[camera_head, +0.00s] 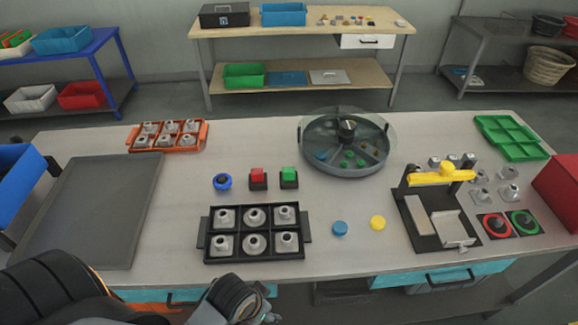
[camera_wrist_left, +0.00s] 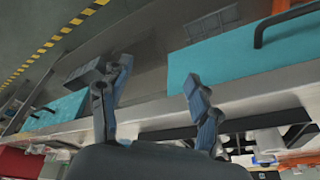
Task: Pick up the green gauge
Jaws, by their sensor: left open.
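No object is plainly readable as a gauge. One green candidate is the green block (camera_head: 289,174) on a small dark base, near the middle of the table beside a red one. My left gripper (camera_wrist_left: 157,72) is open and empty in the left wrist view, near the table's front edge and teal drawers. In the head view my left arm is at the bottom left, well short of both candidates. My right gripper is not in view.
A black tray (camera_head: 209,254) of metal parts lies near the front edge. A yellow-handled fixture (camera_head: 440,178) stands left of the coloured squares. A round divided tank (camera_head: 305,150) is behind. A dark mat (camera_head: 90,215) at the left is bare.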

